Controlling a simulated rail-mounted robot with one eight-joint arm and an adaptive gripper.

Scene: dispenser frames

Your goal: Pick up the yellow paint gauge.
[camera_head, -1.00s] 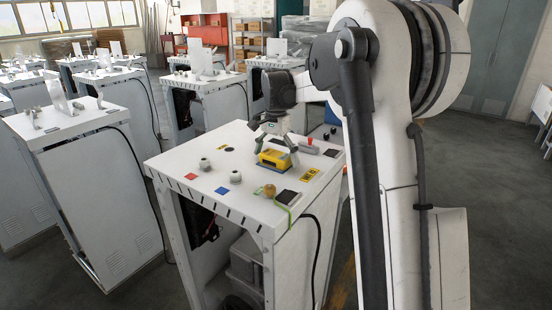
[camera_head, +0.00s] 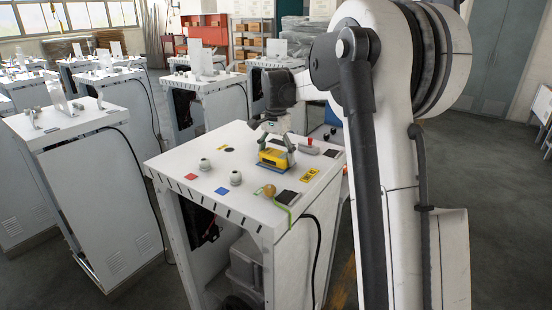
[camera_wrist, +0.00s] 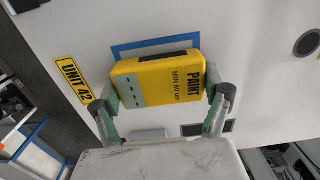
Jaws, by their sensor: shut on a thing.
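The yellow paint gauge (camera_wrist: 158,78) is a box-shaped device marked "PAINT" with a grey strip along one side. In the wrist view it sits between the two fingers of my gripper (camera_wrist: 166,100), which press on its opposite sides. Part of a blue outline (camera_wrist: 150,45) on the white surface shows beyond its far edge. In the head view the gauge (camera_head: 274,158) is at the white cabinet top, with my gripper (camera_head: 273,152) around it from above. I cannot tell whether it is clear of the surface.
The white cabinet top (camera_head: 205,172) also holds grey knobs (camera_head: 235,177), a red-tipped handle (camera_head: 309,147), an orange ball-like piece (camera_head: 269,190) and dark square pads (camera_head: 286,197). A "UNIT 42" label (camera_wrist: 73,79) is beside the gauge. Similar cabinets (camera_head: 90,170) stand to the left.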

